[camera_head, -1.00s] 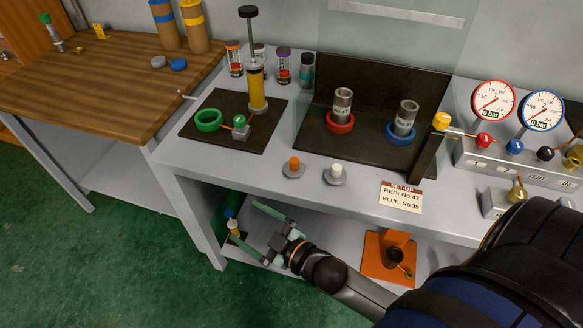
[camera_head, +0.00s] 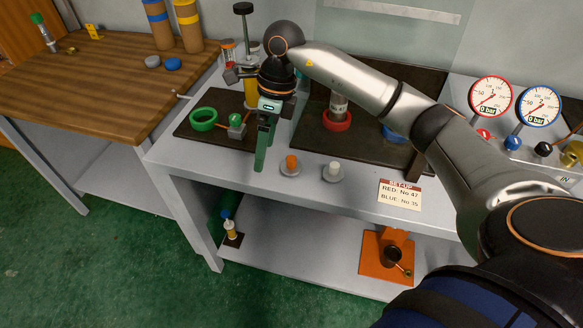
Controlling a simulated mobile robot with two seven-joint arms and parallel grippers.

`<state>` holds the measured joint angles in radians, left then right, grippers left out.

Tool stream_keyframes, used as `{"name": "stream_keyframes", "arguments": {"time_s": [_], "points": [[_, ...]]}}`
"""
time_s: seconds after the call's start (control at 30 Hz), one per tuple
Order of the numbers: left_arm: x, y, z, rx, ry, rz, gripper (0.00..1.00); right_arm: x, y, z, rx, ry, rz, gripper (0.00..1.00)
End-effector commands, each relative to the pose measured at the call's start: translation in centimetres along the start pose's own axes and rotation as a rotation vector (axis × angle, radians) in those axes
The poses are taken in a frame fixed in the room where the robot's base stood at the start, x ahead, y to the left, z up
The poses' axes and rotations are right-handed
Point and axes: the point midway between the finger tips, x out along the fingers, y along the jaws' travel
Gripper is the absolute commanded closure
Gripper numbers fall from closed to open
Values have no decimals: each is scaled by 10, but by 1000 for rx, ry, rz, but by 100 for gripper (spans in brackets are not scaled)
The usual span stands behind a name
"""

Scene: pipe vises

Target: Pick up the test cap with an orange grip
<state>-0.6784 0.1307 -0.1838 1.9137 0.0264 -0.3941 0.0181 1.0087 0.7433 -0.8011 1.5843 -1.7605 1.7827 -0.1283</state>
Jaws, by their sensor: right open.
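The test cap with an orange grip (camera_head: 291,162) sits upright on the front part of the grey bench top, on a round grey base. A similar cap with a white grip (camera_head: 334,168) stands just to its right. My right gripper (camera_head: 264,150) points down just left of the orange-grip cap, its green fingers apart from it. It is open and seen nearly edge-on, so the gap between the fingers hardly shows. Nothing shows held in it. My left gripper is not in view.
My right arm partly covers the blue ring (camera_head: 391,134).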

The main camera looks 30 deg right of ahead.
Motion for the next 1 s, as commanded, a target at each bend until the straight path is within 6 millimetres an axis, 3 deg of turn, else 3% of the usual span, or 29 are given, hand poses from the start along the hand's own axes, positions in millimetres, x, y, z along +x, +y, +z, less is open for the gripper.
{"name": "stream_keyframes", "arguments": {"time_s": [0.03,0.1,0.27,0.6,0.87,1.0], "points": [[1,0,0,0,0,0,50,-17,-18,-10,16,47,-74,2],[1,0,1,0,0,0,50,-34,-33,-23,38,102,-144,2],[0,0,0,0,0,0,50,-46,-48,-38,66,160,-208,2],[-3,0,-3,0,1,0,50,9,-58,-47,66,162,-207,2],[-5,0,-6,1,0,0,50,29,-61,-51,66,160,-206,2],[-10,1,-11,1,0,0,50,51,-63,-55,65,161,-203,2]]}}
